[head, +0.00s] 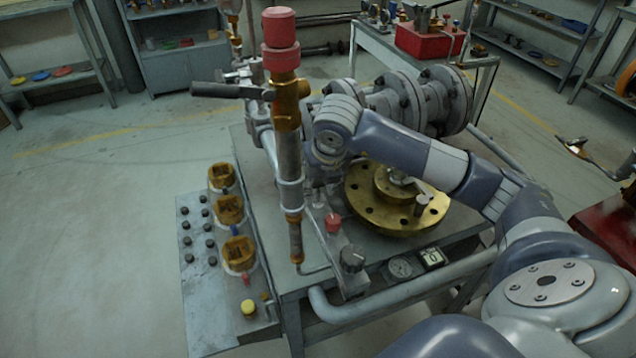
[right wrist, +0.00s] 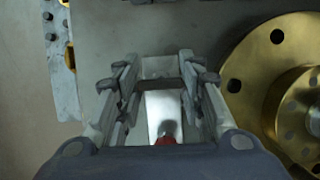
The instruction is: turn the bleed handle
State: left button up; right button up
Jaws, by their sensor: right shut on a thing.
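My right gripper (head: 320,192) points down at the grey manifold block (head: 342,270), beside the brass flange, largely hidden under my wrist in the head view. In the right wrist view the gripper (right wrist: 163,85) has its fingers on both sides of a small dark bar, seemingly the bleed handle (right wrist: 164,84), and is shut on it. A bright metal surface (right wrist: 162,110) and a red part (right wrist: 166,140) show below the bar. In the head view the handle is hidden. My left gripper is not in view.
A brass flange (head: 372,216) lies right of the gripper.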

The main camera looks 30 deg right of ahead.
jog(key=o, duration=1.1)
jog(key=v, duration=1.2)
